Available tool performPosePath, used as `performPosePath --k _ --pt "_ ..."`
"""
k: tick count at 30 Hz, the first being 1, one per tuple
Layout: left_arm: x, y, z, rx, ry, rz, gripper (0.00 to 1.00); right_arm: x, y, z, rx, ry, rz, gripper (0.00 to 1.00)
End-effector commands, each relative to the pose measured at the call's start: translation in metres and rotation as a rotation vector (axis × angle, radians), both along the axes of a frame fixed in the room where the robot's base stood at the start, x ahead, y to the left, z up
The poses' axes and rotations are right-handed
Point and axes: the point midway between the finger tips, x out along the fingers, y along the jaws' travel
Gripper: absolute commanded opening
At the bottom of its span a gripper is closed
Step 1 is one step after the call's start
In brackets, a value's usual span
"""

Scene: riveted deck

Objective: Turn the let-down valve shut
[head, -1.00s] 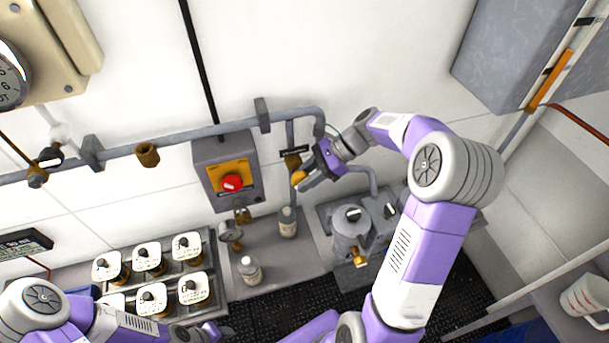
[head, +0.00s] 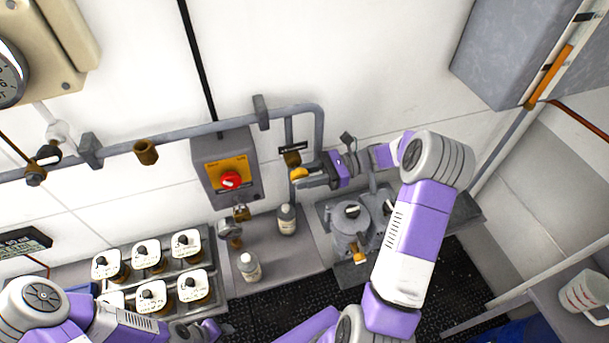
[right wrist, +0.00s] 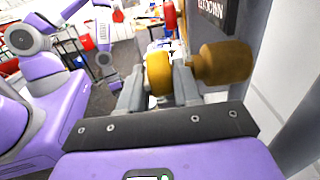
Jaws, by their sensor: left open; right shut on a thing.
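The let-down valve has a brass body (head: 292,159) on the pipe under a dark label. Its yellow handle (head: 299,174) shows just below the body. In the right wrist view, the brass body (right wrist: 225,64) stands beside the "LETDOWN" label (right wrist: 212,9), and the yellow handle (right wrist: 159,74) sits between the fingers. My right gripper (head: 306,178) is shut on this handle, reaching in from the right. My left gripper (head: 214,331) is open and empty low in the head view, away from the valve. The fingers hide part of the handle.
A grey box with a red button (head: 231,181) is left of the valve. The grey pipe (head: 210,130) runs along the wall.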

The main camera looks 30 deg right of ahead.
Motion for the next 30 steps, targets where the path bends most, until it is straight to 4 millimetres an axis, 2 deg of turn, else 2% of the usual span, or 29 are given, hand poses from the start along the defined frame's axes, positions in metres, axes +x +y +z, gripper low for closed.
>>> performPosePath --k 15,16,19,30 --pt "0.0000 0.0001 -0.0001 0.000 0.000 0.000 0.43 0.0001 0.0003 -0.0002 0.018 -0.003 0.000 0.02" --pt "0.0000 0.0001 -0.0001 0.000 0.000 0.000 0.43 0.0001 0.0003 -0.0002 0.018 -0.003 0.001 0.37" --pt "0.0000 0.0001 -0.0001 0.000 0.000 0.000 0.43 0.0000 0.0004 -0.0003 0.018 -0.003 0.001 0.52" --pt "0.0000 0.0001 -0.0013 0.000 0.000 0.000 0.43 -0.0012 -0.0057 -0.0012 0.015 -0.003 -0.001 0.53"
